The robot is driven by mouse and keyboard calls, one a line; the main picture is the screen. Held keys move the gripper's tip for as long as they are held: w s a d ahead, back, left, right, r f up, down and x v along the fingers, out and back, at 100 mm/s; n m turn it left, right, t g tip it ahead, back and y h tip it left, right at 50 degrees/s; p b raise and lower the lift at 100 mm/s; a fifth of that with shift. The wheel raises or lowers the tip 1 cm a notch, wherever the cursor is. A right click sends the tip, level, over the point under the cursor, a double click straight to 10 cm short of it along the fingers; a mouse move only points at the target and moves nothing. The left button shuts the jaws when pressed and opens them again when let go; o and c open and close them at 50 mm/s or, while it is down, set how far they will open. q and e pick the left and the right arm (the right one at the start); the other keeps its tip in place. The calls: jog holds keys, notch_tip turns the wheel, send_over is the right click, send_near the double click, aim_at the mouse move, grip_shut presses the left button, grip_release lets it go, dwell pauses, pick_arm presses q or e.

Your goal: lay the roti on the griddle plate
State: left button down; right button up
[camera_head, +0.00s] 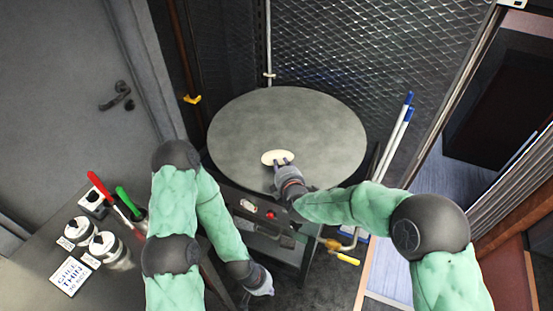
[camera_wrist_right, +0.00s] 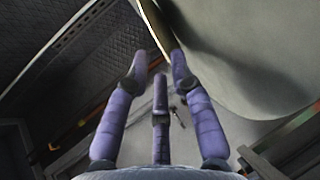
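The griddle plate (camera_head: 315,118) is a large, round, grey disc in the head view. The roti (camera_head: 272,156) is a small cream oval over its front part. My right gripper (camera_head: 283,163) reaches in from the right, fingertips overlapping the roti's near edge. In the right wrist view the roti (camera_wrist_right: 155,22) is a thin tan strip at the fingertips of my right gripper (camera_wrist_right: 158,62), apparently held; the griddle plate (camera_wrist_right: 245,50) is the broad pale surface at right. How closely roti and plate touch is unclear. My left gripper (camera_head: 262,290) hangs low, its finger opening unclear.
A counter at left holds white-lidded jars (camera_head: 103,245), a lettered card (camera_head: 70,277) and red- and green-handled tools (camera_head: 100,185). Blue-tipped poles (camera_head: 395,140) stand right of the griddle. A mesh wall (camera_head: 350,50) is behind it. The plate's back and sides are bare.

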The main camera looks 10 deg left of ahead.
jog(key=p+v, duration=0.2)
jog(key=v, duration=0.3)
jog(key=shift+s+d+r, duration=0.1)
jog(key=shift+r, duration=0.05)
jog(key=shift+s+d+p, duration=0.1)
jog(key=shift+s+p, duration=0.2)
notch_tip(320, 180, up, 7)
jog(key=s+d+p, duration=0.1)
jog(key=s+p, duration=0.1)
jog(key=p, duration=0.4)
jog(key=shift+s, duration=0.25)
jog(key=shift+d, duration=0.1)
